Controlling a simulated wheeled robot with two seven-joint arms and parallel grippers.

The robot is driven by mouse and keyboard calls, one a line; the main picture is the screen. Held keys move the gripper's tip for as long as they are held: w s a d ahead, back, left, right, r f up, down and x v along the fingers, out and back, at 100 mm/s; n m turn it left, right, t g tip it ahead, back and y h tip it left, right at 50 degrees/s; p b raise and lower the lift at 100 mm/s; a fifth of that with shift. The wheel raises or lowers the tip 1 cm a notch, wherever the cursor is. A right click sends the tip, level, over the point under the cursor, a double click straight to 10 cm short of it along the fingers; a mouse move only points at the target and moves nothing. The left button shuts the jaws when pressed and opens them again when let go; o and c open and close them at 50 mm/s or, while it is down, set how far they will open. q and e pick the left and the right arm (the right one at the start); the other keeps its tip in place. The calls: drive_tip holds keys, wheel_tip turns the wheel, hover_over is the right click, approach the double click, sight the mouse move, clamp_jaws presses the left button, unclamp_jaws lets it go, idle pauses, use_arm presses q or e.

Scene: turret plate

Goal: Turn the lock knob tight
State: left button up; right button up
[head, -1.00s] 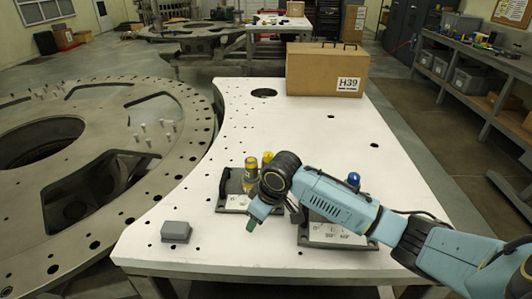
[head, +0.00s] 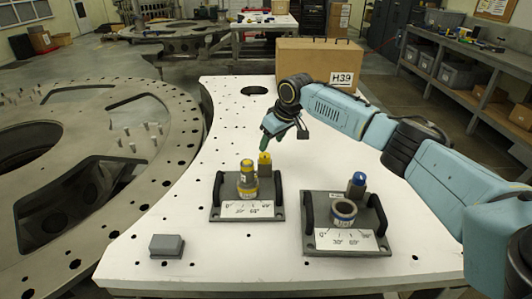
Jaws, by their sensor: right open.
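Two dark fixture plates with scale labels sit on the white table. The left plate (head: 222,213) bears a yellow-and-grey cylinder (head: 247,178) and a small yellow knob (head: 264,164) behind it. Which knob is the lock knob I cannot tell. My left gripper is not in view.
The white table (head: 235,110) carries a cardboard box marked H39 (head: 310,58) at the back, partly behind my right arm. A small grey block (head: 167,245) sits front left. A large holed metal ring (head: 120,205) lies left of the table.

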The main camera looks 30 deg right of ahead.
sight(265, 155)
drive_tip(key=x, duration=0.7)
drive_tip(key=shift+r, duration=0.1)
drive_tip(key=shift+c, duration=0.2)
drive_tip(key=c, duration=1)
